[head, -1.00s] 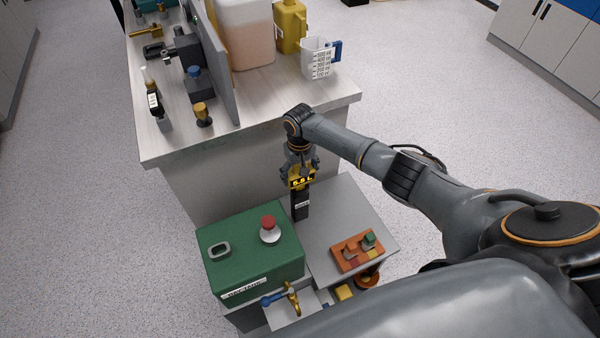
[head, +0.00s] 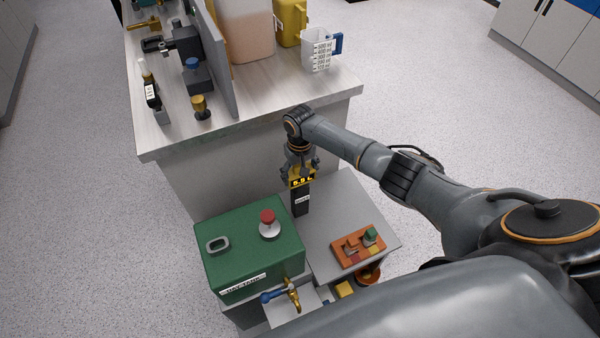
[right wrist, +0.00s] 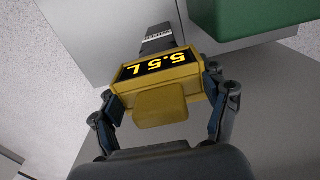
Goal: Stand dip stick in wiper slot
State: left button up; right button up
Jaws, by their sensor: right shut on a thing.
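The dip stick's yellow head (head: 303,182) has a dark display with yellow digits. In the right wrist view the head (right wrist: 160,75) reads 5.5 L. My right gripper (head: 300,170) is shut on this head, with a finger on each side of it in the right wrist view (right wrist: 162,90). A black upright block with a white label (head: 301,204), apparently the wiper slot, stands directly below the head; it also shows in the right wrist view (right wrist: 157,38). The stick's lower part is hidden, so I cannot tell how deep it sits. My left gripper is not in view.
A green tank (head: 250,245) with a red-topped knob (head: 268,222) and an open port (head: 217,245) stands to the left. An orange holder (head: 357,248) lies at right on the grey top (head: 335,210). A taller counter (head: 265,108) rises behind.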

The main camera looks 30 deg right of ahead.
jog(key=shift+f, duration=0.35)
jog(key=o, duration=1.9)
jog(key=shift+c, duration=0.2)
jog(key=shift+r, duration=0.15)
notch_tip(320, 180, up, 12)
jog(key=shift+f, duration=0.1)
